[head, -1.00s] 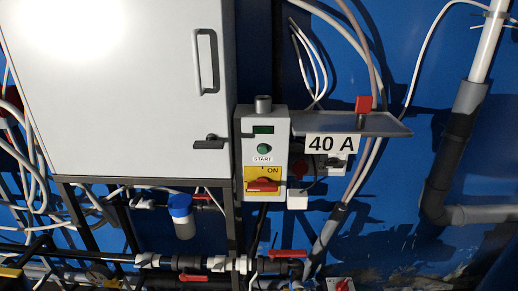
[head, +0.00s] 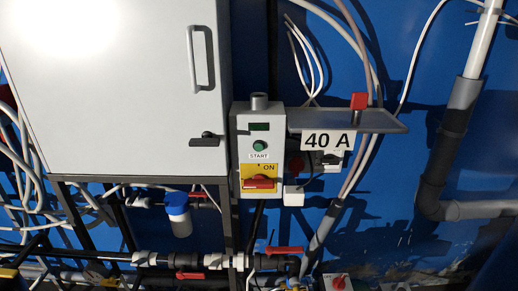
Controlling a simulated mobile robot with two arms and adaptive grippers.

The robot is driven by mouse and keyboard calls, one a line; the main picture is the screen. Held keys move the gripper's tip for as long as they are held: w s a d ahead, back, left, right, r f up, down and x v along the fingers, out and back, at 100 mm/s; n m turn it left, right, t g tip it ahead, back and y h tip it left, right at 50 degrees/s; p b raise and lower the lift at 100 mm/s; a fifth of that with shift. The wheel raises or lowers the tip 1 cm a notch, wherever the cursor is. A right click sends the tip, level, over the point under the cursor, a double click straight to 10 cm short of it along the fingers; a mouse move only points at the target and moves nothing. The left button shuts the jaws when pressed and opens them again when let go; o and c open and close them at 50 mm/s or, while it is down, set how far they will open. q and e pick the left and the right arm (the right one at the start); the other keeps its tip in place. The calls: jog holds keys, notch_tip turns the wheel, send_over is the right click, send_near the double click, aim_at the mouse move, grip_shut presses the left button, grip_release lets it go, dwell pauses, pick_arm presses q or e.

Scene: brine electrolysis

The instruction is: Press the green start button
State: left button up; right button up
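The green start button (head: 260,146) is a small round button on the front of a light grey control box (head: 240,160). A label reading START (head: 259,156) sits just below it, and a small dark display with green characters (head: 260,127) sits above it. Lower on the box is a red rotary switch (head: 260,183) on a yellow plate marked ON. Nothing covers the button. Neither of my grippers shows in the head view.
A large white cabinet (head: 110,90) with a handle (head: 200,60) stands left of the box. A grey shelf (head: 380,122) with a 40 A sign (head: 328,142) and a red block (head: 359,101) juts out at right. Pipes with red-handled valves (head: 285,250) run below.

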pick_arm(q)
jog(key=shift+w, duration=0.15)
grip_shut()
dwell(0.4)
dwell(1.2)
